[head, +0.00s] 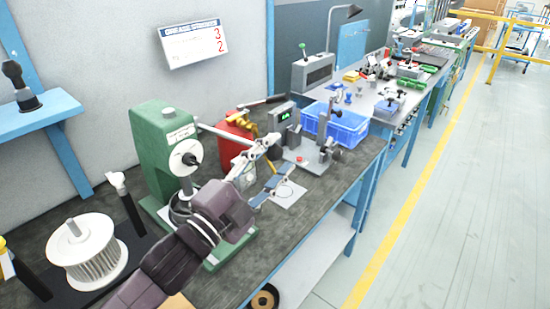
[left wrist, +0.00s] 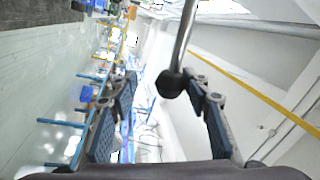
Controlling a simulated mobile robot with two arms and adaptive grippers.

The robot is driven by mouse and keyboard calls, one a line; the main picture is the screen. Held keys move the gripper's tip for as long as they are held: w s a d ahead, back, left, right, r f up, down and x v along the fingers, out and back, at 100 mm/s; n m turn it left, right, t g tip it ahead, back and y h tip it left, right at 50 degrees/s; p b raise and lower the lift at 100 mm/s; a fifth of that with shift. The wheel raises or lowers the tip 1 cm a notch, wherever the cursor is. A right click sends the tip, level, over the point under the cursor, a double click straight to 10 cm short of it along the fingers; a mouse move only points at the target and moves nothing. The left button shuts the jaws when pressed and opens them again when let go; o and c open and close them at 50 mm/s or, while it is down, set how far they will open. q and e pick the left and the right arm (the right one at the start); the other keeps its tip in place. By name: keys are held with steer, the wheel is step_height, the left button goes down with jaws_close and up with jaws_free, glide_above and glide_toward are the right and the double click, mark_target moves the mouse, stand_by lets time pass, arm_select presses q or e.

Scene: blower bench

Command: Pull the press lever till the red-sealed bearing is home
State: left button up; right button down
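The green press (head: 165,150) stands on the bench at the left, with a white round hub and a ram below it. Its grey lever (head: 222,132) reaches out to the right toward my left gripper (head: 262,165). In the left wrist view, the lever's rod (left wrist: 184,38) ends in a black knob (left wrist: 171,83). The knob lies between the two spread fingers of my left gripper (left wrist: 162,108), nearer the right finger. I cannot tell whether it touches. A dark ring-shaped part (head: 180,212) under the ram is partly hidden by my arm. I cannot make out the red-sealed bearing. My right gripper is out of view.
A white blower wheel (head: 87,251) stands at the left front of the bench. A red object (head: 233,140), a small display box (head: 282,117) and a blue crate (head: 335,124) are behind and right of my left gripper. The aisle floor is clear at right.

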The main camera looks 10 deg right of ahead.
arm_select(q)
steer(key=v, duration=1.2)
